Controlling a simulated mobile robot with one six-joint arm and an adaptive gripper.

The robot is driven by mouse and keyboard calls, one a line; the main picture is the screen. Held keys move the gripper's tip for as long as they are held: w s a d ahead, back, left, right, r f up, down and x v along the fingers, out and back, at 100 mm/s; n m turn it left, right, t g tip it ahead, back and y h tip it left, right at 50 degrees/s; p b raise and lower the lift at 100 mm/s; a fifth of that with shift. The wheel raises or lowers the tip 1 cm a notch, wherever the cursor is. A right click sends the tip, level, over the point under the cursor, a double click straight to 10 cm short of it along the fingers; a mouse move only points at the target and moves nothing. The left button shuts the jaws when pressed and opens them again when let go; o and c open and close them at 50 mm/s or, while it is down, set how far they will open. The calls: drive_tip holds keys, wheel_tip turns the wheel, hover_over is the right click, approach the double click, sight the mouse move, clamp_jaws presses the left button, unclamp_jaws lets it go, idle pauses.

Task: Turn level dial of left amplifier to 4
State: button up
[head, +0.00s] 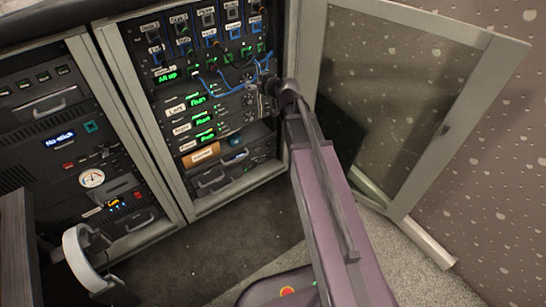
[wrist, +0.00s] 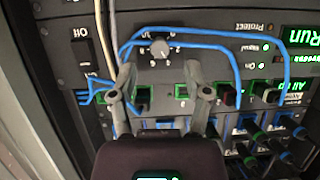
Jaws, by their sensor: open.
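The level dial (wrist: 159,48) is a small grey knob with a ring of numbers in the wrist view, on a dark panel beside a green "Run" display (wrist: 301,37). Its exact reading is too small to tell. My gripper (wrist: 160,74) is open, with one finger on each side below the dial in the picture; nothing is between the fingertips. In the head view my gripper (head: 270,87) is at the rack's right side, near the row of the left amplifier (head: 174,109), which has a lit display. The head view does not show the dial clearly.
Blue cables (wrist: 185,31) arch around the dial, and pale cables (wrist: 106,40) run at its left. In the head view the open glass door (head: 385,90) stands right of my arm.

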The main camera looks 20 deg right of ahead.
drive_tip(key=p+v, duration=0.4)
drive_tip(key=v, duration=0.7)
drive_tip(key=s+a+f+g+b, duration=0.2)
drive_tip(key=s+a+f+g, duration=0.45)
drive_tip(key=f, duration=0.25)
drive_tip(key=s+d+f+m+g+h+b, duration=0.1)
drive_tip(key=s+f+m+g+h, duration=0.3)
drive_tip(key=s, duration=0.6)
drive_tip(key=shift+s+d+f+g+h, duration=0.35)
drive_tip(key=shift+f+g, duration=0.3)
drive_tip(key=shift+g, duration=0.4)
drive_tip(key=shift+w, duration=0.15)
wheel_tip(320, 180, up, 37)
drive_tip(key=p, duration=3.7)
